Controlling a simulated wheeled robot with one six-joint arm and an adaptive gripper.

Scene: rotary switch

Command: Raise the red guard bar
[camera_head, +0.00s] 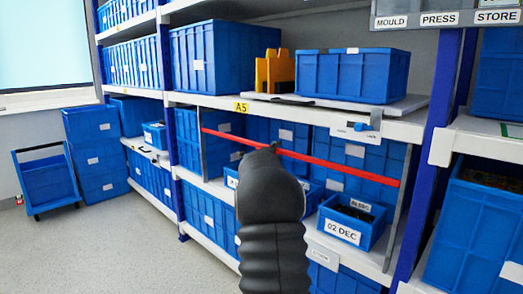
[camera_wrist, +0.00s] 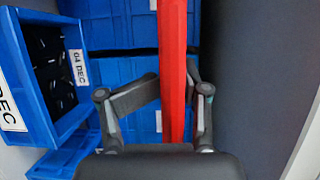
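The red guard bar (camera_head: 330,165) runs across the front of a shelf bay in the head view, sloping down to the right. In the wrist view the bar (camera_wrist: 173,60) runs up the picture between the two fingers of my gripper (camera_wrist: 174,78). The fingers lie on either side of it, and their tips are close to it. Whether they clamp it is unclear. In the head view my dark arm hides most of the gripper, and its end (camera_head: 274,147) is at the bar near its middle.
Blue bins fill the bay behind the bar, among them one labelled 02 DEC (camera_head: 345,232). Open floor (camera_head: 110,245) lies at the left.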

